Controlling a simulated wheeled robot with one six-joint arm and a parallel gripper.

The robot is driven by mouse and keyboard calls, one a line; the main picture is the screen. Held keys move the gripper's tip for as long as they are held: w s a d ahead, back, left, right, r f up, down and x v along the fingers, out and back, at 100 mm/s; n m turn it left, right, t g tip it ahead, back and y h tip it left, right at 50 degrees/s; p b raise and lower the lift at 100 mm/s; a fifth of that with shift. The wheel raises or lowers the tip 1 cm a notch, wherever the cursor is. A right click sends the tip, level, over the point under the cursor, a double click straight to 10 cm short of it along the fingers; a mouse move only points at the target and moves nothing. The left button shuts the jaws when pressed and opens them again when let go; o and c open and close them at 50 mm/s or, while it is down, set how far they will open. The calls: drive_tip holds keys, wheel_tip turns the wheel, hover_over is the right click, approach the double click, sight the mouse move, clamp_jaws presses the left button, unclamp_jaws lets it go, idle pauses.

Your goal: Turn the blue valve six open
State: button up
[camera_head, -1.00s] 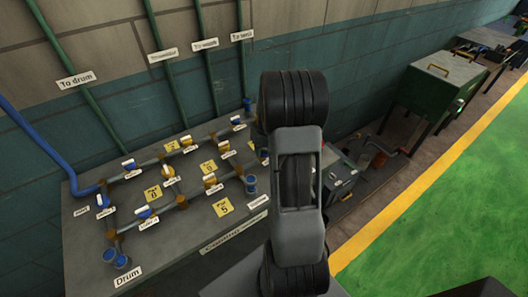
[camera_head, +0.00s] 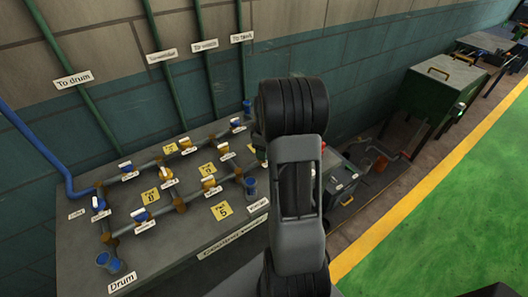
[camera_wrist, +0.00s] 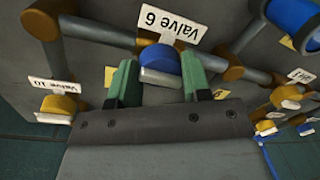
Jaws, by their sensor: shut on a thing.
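The blue valve (camera_wrist: 165,60) is in the upper middle of the wrist view, with a pale lever face at its front. Its white label (camera_wrist: 160,25) reads "Valve 6" and appears upside down. My gripper (camera_wrist: 157,72) has one green finger on each side of the valve and is shut on it. How far the valve is turned is hard to tell. In the head view my gripper and this valve are hidden behind my own arm.
A valve labelled "Valve 10" (camera_wrist: 57,105) with a yellow body is at the left of the wrist view. In the head view the grey bench (camera_head: 85,232) carries several other valves. Green floor (camera_head: 465,210) lies open at right.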

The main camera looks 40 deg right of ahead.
drive_tip(key=shift+n, duration=0.3)
idle(0.4)
drive_tip(key=o, duration=0.9)
drive_tip(key=shift+r, duration=0.1)
wheel_tip(320, 180, up, 14)
drive_tip(key=d, duration=0.1)
drive_tip(key=shift+w, duration=0.3)
drive_tip(key=shift+f, duration=0.2)
